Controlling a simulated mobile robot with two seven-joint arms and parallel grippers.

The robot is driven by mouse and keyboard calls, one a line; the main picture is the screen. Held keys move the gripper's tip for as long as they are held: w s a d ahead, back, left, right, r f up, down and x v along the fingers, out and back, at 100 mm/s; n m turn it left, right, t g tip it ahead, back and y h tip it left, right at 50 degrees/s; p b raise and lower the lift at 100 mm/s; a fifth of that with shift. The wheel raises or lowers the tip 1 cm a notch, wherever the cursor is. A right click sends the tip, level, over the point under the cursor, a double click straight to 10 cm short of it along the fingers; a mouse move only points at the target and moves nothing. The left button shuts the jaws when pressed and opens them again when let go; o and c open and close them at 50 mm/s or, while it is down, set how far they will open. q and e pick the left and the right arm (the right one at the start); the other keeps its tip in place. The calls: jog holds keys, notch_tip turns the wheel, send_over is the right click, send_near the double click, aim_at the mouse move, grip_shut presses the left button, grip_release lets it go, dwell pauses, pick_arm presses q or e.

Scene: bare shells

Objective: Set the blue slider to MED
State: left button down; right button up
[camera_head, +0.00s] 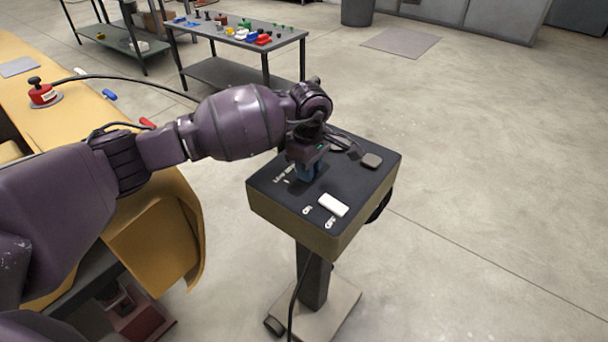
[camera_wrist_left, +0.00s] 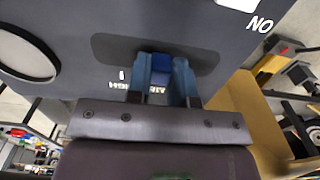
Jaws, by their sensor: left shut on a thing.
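The panel box (camera_head: 256,199) has a dark top and stands on a post. My left gripper (camera_head: 308,172) points down onto this top. In the left wrist view its two blue fingers (camera_wrist_left: 163,84) are shut on the blue slider (camera_wrist_left: 161,66), which shows between them in a dark recess of the panel (camera_wrist_left: 75,25). A row of white lettering and a tick mark (camera_wrist_left: 122,76) lie beside the slider. The fingers hide part of the lettering, so I cannot tell which mark the slider is at. In the head view the gripper hides most of the slider. My right gripper is not in view.
A white switch (camera_head: 333,205) with ON and OFF labels sits near the panel's front edge. A grey table (camera_head: 290,36) holds small coloured parts.

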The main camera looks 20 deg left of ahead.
pick_arm(q)
jog(key=c, duration=1)
grip_release()
notch_tip(320, 180, up, 11)
jog(key=shift+p, duration=0.35)
jog(key=shift+f, duration=0.1)
